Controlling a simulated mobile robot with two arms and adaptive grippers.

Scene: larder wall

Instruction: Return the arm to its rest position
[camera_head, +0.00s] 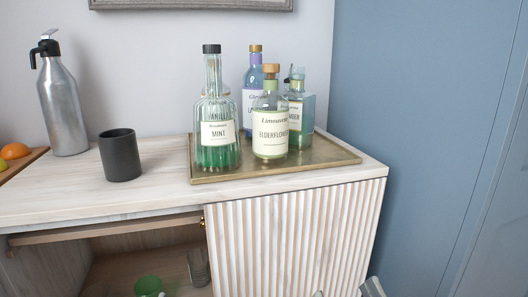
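Small grey and white parts of what looks like my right gripper (372,288) show at the bottom edge, in front of the fluted cabinet door. Almost all of it is cut off, so I cannot tell whether it is open or shut. My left gripper is not in view.
A brass tray (318,169) on the cabinet top (75,190) holds several glass bottles, including mint (216,120) and elderflower (270,125). A black cup (120,157) and steel flask (62,105) stand left. The cabinet's left bay is open, with a green item (148,286) and a glass (199,267) inside.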

